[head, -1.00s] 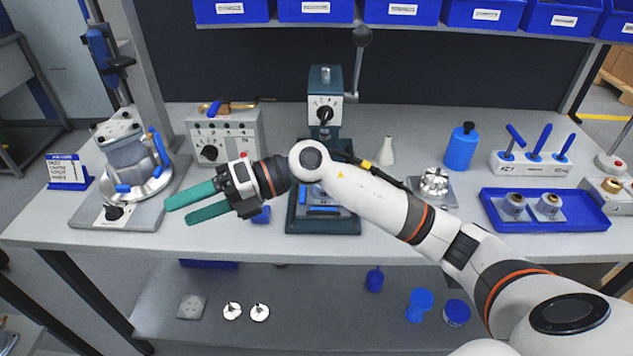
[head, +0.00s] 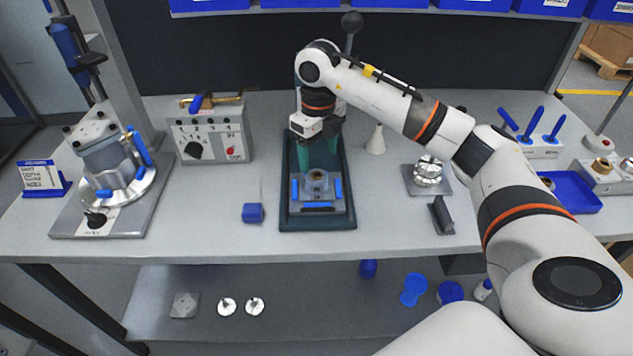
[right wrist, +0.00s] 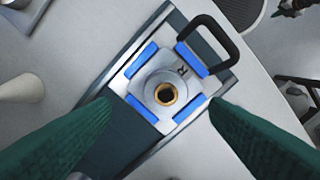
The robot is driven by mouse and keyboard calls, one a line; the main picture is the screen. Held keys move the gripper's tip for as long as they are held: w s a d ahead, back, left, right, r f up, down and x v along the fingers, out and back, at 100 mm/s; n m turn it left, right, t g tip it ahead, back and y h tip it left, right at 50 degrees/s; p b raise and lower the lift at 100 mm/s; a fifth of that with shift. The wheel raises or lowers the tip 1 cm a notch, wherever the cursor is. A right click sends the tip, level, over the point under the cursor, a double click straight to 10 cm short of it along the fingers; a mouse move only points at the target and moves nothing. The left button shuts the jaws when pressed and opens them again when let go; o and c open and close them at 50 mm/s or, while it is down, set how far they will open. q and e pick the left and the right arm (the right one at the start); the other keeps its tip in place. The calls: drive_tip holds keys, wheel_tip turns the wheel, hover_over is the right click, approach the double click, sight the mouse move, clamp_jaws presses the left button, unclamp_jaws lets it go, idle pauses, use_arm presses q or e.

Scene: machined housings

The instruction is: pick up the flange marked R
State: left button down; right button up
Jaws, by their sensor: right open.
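The flange marked R (right wrist: 150,83) is a pale metal part with a round hub and a brass-coloured bore. It sits between blue pads in a fixture, and the letter R shows beside its hub in the right wrist view. In the head view the flange (head: 317,180) is on the dark green press base (head: 318,222) at mid-bench. My right gripper (head: 318,155) points down above it, open and empty. Its green fingers lie on either side of the flange in the right wrist view (right wrist: 160,108), apart from it. My left gripper is not in view.
A black handle (right wrist: 212,38) stands beside the fixture. The press column is behind my right wrist. A blue block (head: 252,213) lies left of the base; a white cone (head: 376,140) and a metal part on a plate (head: 428,172) are to the right.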

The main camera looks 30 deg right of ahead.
sight(316, 174)
drive_tip(key=f, duration=0.1)
drive_tip(key=f+p, duration=0.1)
drive_tip(key=f, duration=0.2)
drive_tip(key=shift+s+a+f, duration=0.15)
drive_tip(key=shift+a+f, duration=0.15)
drive_tip(key=shift+f, duration=0.6)
drive_tip(key=c, duration=1.3)
